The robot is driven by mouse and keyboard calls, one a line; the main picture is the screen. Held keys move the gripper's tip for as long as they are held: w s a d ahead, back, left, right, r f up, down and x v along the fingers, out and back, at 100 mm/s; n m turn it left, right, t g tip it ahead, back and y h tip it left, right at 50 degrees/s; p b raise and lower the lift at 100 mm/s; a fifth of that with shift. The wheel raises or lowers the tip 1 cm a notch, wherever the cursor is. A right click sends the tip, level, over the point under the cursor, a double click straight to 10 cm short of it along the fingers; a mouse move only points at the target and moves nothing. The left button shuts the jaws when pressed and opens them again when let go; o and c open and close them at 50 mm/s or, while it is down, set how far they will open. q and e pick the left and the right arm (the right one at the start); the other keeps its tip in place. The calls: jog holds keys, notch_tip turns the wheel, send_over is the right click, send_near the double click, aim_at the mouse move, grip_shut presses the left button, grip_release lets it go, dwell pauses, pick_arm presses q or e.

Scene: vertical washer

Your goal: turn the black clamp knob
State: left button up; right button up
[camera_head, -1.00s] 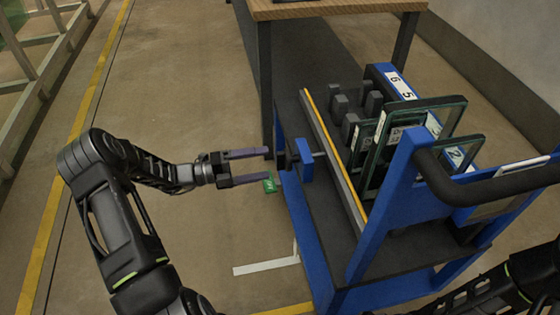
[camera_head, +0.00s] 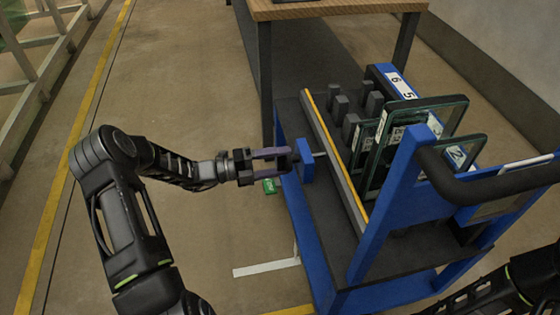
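The black clamp knob (camera_head: 291,158) is on the left side of the blue cart, in front of a blue bracket (camera_head: 305,160) with a thin rod behind it. My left gripper (camera_head: 282,162) is level with the knob, and its purple fingers point right with their tips at it. The fingers are apart with a gap between them. The tips partly cover the knob, and I cannot tell whether they touch it. My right arm (camera_head: 485,295) shows at the bottom right, but its gripper is out of view.
The blue cart (camera_head: 310,250) holds framed glass panels (camera_head: 425,120) and several dark grey blocks (camera_head: 340,105). A black handle (camera_head: 490,185) sticks out at right. A wooden-topped table (camera_head: 330,8) stands behind. A green tag (camera_head: 269,186) shows below the gripper. Floor at left is clear.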

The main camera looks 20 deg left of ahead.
pick_arm(q)
jog(key=c, duration=0.9)
